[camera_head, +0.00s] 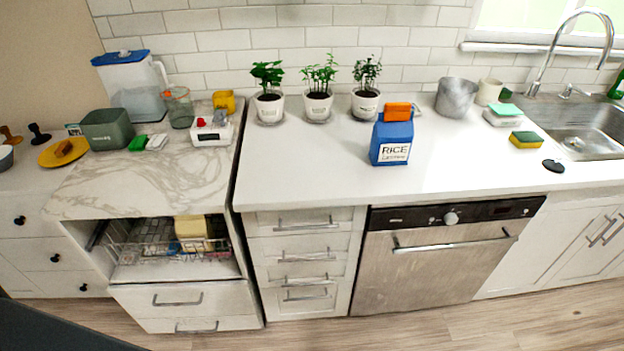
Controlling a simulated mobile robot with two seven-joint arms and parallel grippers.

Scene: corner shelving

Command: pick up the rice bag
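The rice bag (391,140) is a blue bag with a white label reading RICE and an orange top. It stands upright on the white countertop (320,165), right of the middle of the head view and above the dishwasher. Nothing touches its front. Neither of my grippers shows in the head view. A dark shape at the lower left corner is too unclear to name.
Three potted plants (318,105) stand behind the bag, near the tiled wall. A metal pot (456,97) and a sink (580,130) are to the right. The counter in front of the bag is clear.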

